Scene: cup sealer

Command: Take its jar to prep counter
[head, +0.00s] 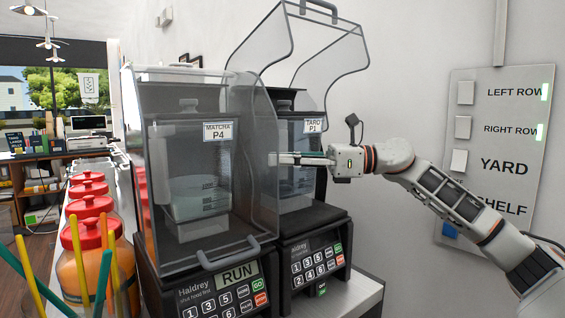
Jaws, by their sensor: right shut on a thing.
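The right blender (318,222) has its clear hood (345,40) swung up. Its jar (296,184), labelled TARO P1 with a dark lid, stands in it. My right gripper (280,159) reaches in from the right and is shut at the jar's front, apparently on the jar; the exact grip is hard to see. The left blender (175,270) reads RUN, with its clear hood (160,110) down over a jar (200,190) labelled MATCHA P4, holding pale contents. The left hood's side wall overlaps part of the taro jar. My left gripper is out of view.
Several orange jars with red lids (91,206) line the counter at left. Colored straws (75,250) stand in the near left corner. A wall panel (500,150) with switches hangs at right. The raised hood stands above my right gripper.

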